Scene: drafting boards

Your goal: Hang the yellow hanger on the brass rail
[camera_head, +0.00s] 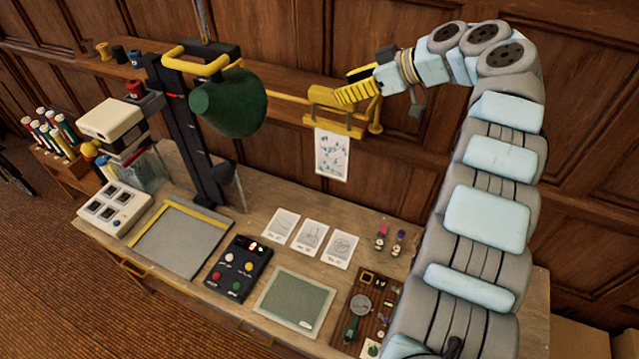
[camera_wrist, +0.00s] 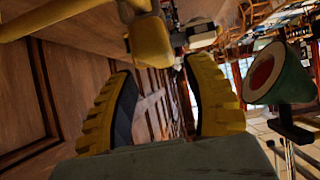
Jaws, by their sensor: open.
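The brass rail (camera_head: 287,97) runs along the wooden wall above the desk, with its right end bracket near my gripper. The yellow hanger (camera_head: 336,123) is at the rail's right part, with a printed white sheet (camera_head: 332,155) hanging down from it. Whether its top is hooked over the rail is hard to tell. My gripper (camera_head: 345,86) is open beside the hanger's upper part, its ribbed yellow fingers partly covering it. In the wrist view the fingers (camera_wrist: 157,75) stand wide apart, with a yellow block (camera_wrist: 150,40), likely the hanger, just beyond the tips. Nothing is gripped.
A green lamp (camera_head: 229,103) on a dark post stands left of the hanger; it also shows at the right of the wrist view (camera_wrist: 280,78). A shelf (camera_head: 120,71) with spools runs behind. The desk below holds cards, a control box (camera_head: 239,268) and a cutting mat (camera_head: 295,302).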

